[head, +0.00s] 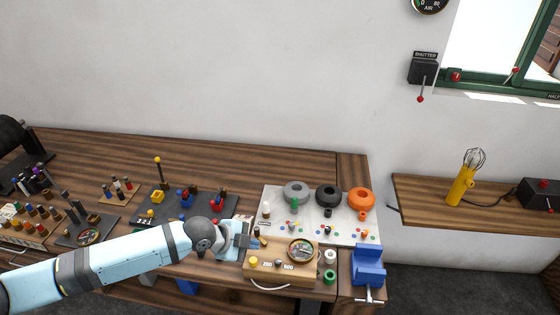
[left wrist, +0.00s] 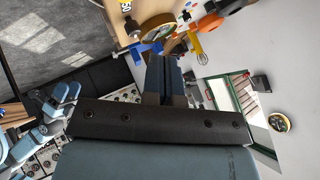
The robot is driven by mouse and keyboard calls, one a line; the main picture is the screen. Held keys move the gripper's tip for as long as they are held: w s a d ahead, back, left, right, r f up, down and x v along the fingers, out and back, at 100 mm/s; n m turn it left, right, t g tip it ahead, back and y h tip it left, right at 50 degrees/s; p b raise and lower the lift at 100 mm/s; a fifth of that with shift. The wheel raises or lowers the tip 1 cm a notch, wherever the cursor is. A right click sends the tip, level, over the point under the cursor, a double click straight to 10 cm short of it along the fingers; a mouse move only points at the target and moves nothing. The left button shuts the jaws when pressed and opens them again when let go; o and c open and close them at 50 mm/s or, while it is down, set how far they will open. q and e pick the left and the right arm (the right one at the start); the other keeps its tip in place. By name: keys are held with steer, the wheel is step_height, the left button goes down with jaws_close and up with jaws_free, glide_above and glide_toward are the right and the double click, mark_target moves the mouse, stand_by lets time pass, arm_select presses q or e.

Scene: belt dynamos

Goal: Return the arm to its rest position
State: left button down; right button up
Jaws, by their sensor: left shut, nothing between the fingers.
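My left arm (head: 130,253) comes in from the left over the front of the wooden bench in the head view. My left gripper (head: 259,243) is shut and empty. It is just above the left end of the small wooden meter box, and I cannot tell whether it touches it.
The meter box (head: 299,271), a white board (head: 272,205) with grey, black and orange rings, and a blue vise (head: 368,265) crowd the bench's right end. A dark tray (head: 170,205) with small parts lies left. The bench's back strip is clear.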

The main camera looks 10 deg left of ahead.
arm_select(q)
steer(key=s+d+f+n+t+h, duration=0.1)
steer(key=s+d+f+n+t, duration=0.25)
steer(key=s+d+n, duration=0.45)
steer(key=s+a+f+n+t+y, duration=0.1)
steer(key=s+a+f+n+y, duration=0.1)
steer(key=s+a+f+n, duration=0.2)
steer(key=s+a+f+n+t+y, duration=0.1)
steer(key=s+a+f+n+y, duration=0.2)
steer(key=s+a, duration=0.6)
steer(key=shift+s+a+f+n+y, duration=0.2)
steer(key=shift+s+f+n+y, duration=0.15)
steer(key=shift+s+n, duration=0.75)
